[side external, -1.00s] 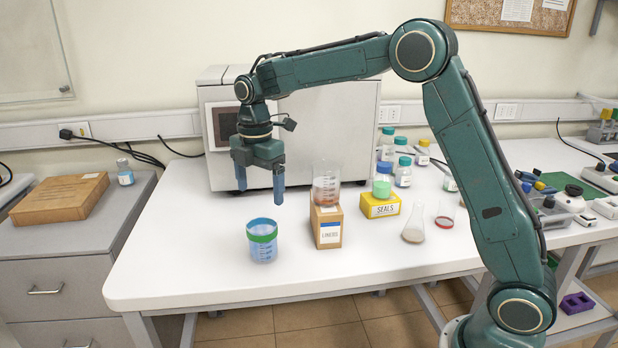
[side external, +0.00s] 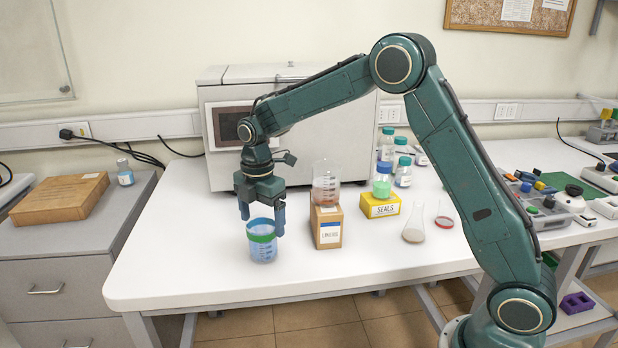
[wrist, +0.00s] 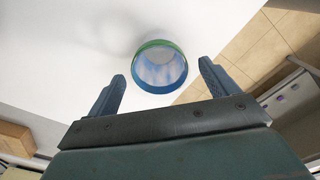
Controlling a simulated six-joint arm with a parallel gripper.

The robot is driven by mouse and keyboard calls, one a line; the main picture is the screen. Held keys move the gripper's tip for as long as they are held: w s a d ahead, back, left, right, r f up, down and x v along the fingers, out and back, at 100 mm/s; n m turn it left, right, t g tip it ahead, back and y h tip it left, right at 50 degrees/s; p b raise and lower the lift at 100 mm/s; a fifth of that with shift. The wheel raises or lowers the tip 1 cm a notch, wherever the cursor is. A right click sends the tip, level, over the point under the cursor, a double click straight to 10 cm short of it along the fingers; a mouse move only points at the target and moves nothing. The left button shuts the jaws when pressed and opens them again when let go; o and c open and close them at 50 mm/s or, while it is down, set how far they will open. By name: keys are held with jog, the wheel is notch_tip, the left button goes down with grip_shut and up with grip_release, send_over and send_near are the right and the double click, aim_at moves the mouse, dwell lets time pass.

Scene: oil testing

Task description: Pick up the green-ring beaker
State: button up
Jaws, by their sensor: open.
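The green-ring beaker (side external: 262,247) stands upright on the white bench, a clear beaker with blue content or tint and a green band near its rim. In the wrist view the beaker (wrist: 159,68) shows from above, ahead of the fingers and between their lines. My gripper (side external: 262,222) is open and points down at the beaker's rim, with its fingertips at about rim height in the side view. Whether a finger touches the beaker, I cannot tell. In the wrist view my gripper (wrist: 160,85) has both fingers apart and nothing between them.
Right of the beaker, a cardboard box (side external: 327,228) carries another beaker (side external: 326,185). A yellow SEALS box (side external: 380,206) holds a green-filled bottle (side external: 382,182). Flasks (side external: 414,230) stand farther right. A large grey machine (side external: 300,130) is behind. The bench (side external: 190,240) is clear left of the beaker.

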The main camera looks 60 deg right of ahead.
aim_at(262, 228)
jog(key=shift+f, duration=1.75)
jog(key=c, duration=1.1)
jog(key=shift+r, duration=0.1)
notch_tip(262, 228, up, 20)
